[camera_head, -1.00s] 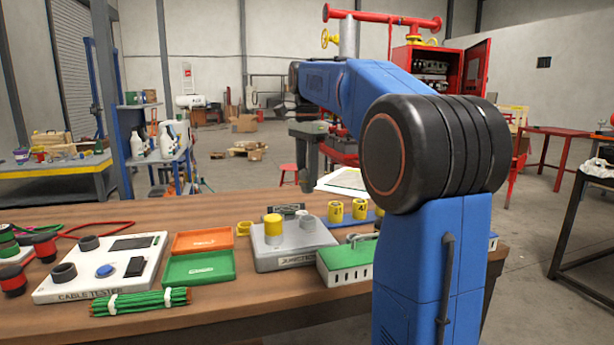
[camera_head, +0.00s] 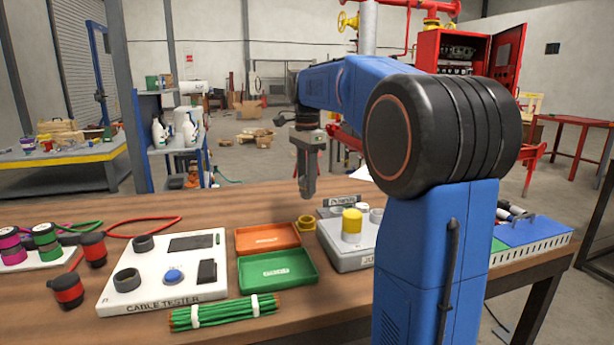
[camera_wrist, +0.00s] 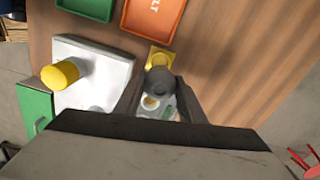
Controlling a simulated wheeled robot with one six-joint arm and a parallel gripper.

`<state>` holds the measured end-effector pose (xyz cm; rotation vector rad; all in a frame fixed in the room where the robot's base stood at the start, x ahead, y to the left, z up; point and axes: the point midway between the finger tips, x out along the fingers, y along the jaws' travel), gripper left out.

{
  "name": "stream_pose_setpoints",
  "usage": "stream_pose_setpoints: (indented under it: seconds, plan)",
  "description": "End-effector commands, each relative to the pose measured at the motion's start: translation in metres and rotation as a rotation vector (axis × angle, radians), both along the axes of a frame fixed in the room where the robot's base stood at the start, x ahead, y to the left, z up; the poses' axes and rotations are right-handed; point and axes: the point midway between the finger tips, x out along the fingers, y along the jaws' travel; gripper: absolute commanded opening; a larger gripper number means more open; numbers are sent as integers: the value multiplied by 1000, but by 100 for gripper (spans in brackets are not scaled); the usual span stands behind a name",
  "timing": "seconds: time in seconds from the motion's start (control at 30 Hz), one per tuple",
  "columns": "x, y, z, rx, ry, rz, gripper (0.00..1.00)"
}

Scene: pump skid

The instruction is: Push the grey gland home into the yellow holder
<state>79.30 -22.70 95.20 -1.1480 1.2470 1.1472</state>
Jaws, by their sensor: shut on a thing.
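The grey gland (camera_wrist: 159,82) is between the fingertips of my gripper (camera_wrist: 160,93), which is shut on it. In the wrist view the gland overlaps the near part of the small yellow holder (camera_wrist: 159,57), so any contact between them is hidden. In the head view the yellow holder (camera_head: 306,222) sits on the table between the orange tray and the grey junction box. My gripper (camera_head: 308,192) points down in line with the holder and appears above it; the gland is hard to make out there.
The grey junction box (camera_head: 347,260) with a yellow cap (camera_head: 352,225) stands close beside the holder. The orange tray (camera_head: 268,237) and green tray (camera_head: 276,268) are on the other side. A white cable tester (camera_head: 160,268) and green cable bundle (camera_head: 224,311) lie further left.

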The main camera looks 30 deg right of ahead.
Motion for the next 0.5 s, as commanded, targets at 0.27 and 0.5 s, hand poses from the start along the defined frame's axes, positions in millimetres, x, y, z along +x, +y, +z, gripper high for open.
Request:
stream_pose_setpoints:
  seconds: [0.27, 0.5]
  plan:
    - [0, 0, -16, 0, 2, 0, 10]
    - [0, 0, -35, 0, 1, 0, 10]
